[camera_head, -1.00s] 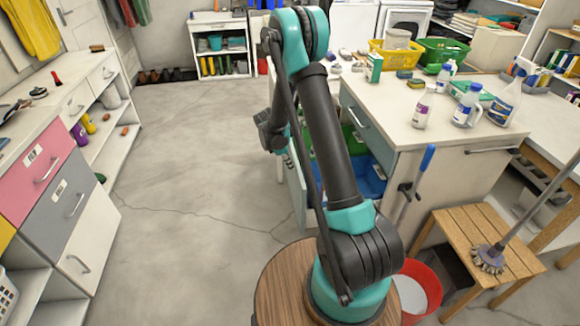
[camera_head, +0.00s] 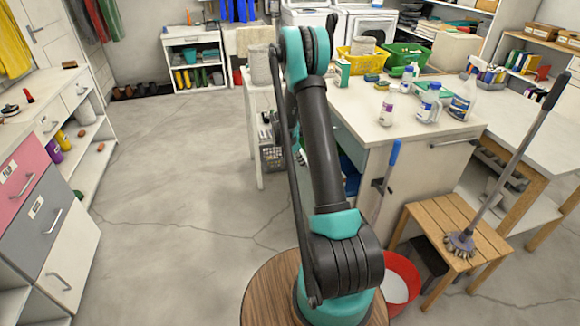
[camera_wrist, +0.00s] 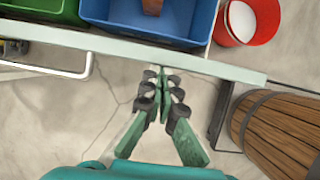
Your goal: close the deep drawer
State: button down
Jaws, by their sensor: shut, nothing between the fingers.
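The deep drawer (camera_wrist: 205,67) stands open. Its pale front edge runs across the wrist view, with a white bar handle (camera_wrist: 88,66) at the left. Inside are a blue bin (camera_wrist: 125,32) holding a brown object and a green bin (camera_wrist: 45,10) beside it. My gripper (camera_wrist: 161,73) is shut and empty, its fingertips at the outer side of the drawer front, right of the handle. I cannot tell whether they touch it. In the head view my arm hides my gripper and most of the drawer; part of the blue bin (camera_head: 350,172) shows beside the arm.
A red bucket (camera_head: 400,283) stands near my base, also seen in the wrist view (camera_wrist: 246,20). A wooden stool (camera_head: 463,226) with a mop is at the right. A blue-handled tool (camera_head: 387,181) leans at the cabinet (camera_head: 432,165). Open floor (camera_head: 175,190) lies left.

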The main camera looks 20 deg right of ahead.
jog(key=d, duration=1.6)
jog(key=shift+a, duration=0.15)
